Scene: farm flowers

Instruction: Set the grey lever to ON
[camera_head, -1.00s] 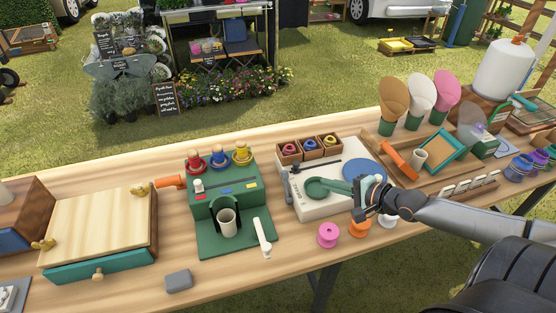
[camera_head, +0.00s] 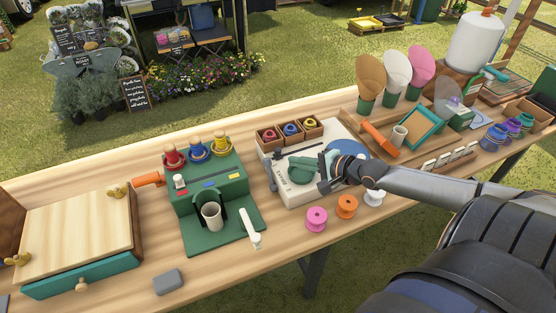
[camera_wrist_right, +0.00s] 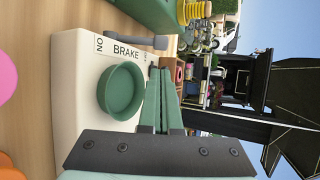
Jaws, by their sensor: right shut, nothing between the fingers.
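The grey lever (camera_head: 271,180) stands at the left edge of the white machine (camera_head: 283,194). My left gripper is not in view.
A green machine (camera_head: 208,190) with a cup stands left of the white machine. Boxes of coloured spools (camera_head: 290,130) sit behind it. Pink (camera_head: 316,218) and orange spools (camera_head: 346,206) stand in front. A white handle (camera_head: 250,228) and a grey block (camera_head: 168,281) lie near the front edge.

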